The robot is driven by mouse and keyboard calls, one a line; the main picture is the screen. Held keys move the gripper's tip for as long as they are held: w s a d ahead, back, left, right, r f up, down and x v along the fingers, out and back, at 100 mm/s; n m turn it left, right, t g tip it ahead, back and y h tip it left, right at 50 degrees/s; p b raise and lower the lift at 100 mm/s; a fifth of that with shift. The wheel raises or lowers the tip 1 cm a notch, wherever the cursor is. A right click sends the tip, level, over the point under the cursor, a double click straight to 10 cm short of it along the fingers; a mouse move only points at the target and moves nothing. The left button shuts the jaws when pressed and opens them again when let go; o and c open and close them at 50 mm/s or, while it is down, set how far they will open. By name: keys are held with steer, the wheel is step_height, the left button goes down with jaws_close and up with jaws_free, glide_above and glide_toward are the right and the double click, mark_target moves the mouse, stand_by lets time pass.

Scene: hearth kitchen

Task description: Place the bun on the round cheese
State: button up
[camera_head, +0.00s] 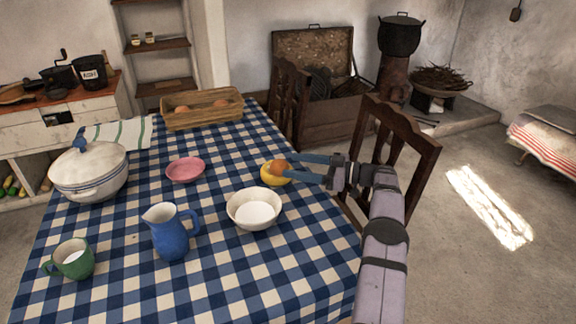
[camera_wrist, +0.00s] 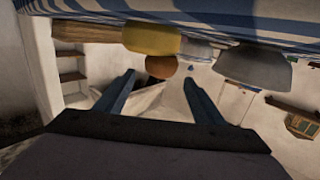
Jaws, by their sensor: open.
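The round yellow cheese (camera_head: 272,180) lies on the checkered tablecloth near the table's right edge. The small orange-brown bun (camera_head: 279,167) rests on top of it. The wrist view looks upside down, with the table at the top; there the bun (camera_wrist: 161,68) shows against the cheese (camera_wrist: 150,40), the two seeming to touch. My gripper (camera_head: 295,168) is just right of the bun, its blue fingers pointing left toward it. In the wrist view the fingers (camera_wrist: 163,86) are spread apart and empty, with the bun seen beyond and between their tips.
A white bowl (camera_head: 240,217) stands close in front of the cheese. A pink plate (camera_head: 185,170), blue jug (camera_head: 171,238), green mug (camera_head: 72,262) and lidded pot (camera_head: 95,180) stand farther left. A wooden tray (camera_head: 205,120) is at the back. A chair (camera_head: 415,145) stands at right.

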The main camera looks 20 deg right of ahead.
steer(key=v, duration=0.8)
steer(key=shift+s+d+b, duration=0.1)
steer(key=shift+b, duration=0.2)
